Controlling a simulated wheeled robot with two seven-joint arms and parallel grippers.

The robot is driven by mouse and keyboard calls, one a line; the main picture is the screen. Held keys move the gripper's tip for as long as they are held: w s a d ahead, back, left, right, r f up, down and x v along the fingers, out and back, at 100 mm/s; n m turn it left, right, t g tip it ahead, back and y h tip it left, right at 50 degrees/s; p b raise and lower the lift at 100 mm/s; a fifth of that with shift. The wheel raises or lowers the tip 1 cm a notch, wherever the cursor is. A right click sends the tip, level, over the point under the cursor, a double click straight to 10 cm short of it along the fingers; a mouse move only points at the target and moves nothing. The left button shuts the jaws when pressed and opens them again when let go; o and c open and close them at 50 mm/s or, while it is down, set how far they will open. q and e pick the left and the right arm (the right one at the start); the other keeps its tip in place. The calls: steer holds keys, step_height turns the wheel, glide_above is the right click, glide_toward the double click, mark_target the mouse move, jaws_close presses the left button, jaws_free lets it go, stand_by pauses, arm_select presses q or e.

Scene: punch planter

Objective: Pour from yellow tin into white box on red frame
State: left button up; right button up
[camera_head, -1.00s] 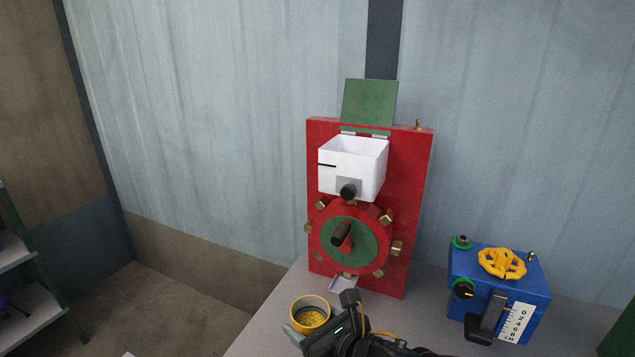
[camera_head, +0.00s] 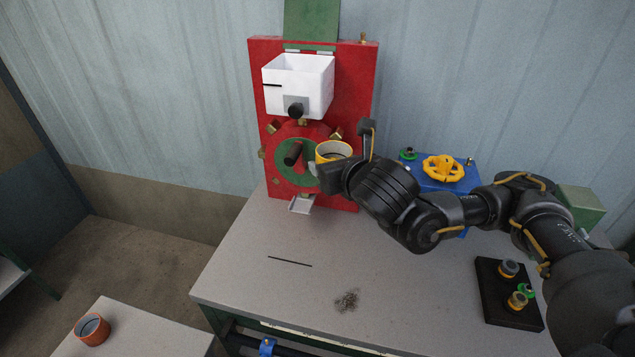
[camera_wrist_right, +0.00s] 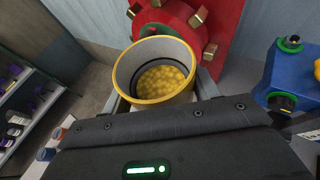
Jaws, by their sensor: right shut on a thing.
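The white box (camera_head: 298,88), open at the top, is mounted high on the upright red frame (camera_head: 352,95). A green flap (camera_head: 312,20) stands up behind it. My right gripper (camera_head: 322,173) is shut on the yellow tin (camera_head: 333,151). The tin is upright, in front of the right side of the red and green wheel, below and to the right of the box. The right wrist view shows the tin (camera_wrist_right: 152,100) between the fingers, with yellow round pieces (camera_wrist_right: 162,82) inside. My left gripper is not in view.
A blue box (camera_head: 440,170) with a yellow handwheel stands right of the frame, behind my right arm. A black block with knobs (camera_head: 508,290) lies at the right of the table (camera_head: 250,240). A grey pile (camera_head: 346,301) lies near the front. An orange pot (camera_head: 92,330) stands lower left.

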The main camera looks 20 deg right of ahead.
steer(key=shift+a+r, duration=0.5)
steer(key=shift+a, duration=0.2)
steer(key=shift+w+d+f, duration=0.1)
steer(key=shift+d+f, duration=0.05)
steer(key=shift+d, duration=0.45)
step_height(320, 180, up, 8)
steer(key=d+p, duration=0.2)
steer(key=p, duration=0.7)
steer(key=shift+m+h, duration=0.3)
steer(key=shift+h, duration=0.1)
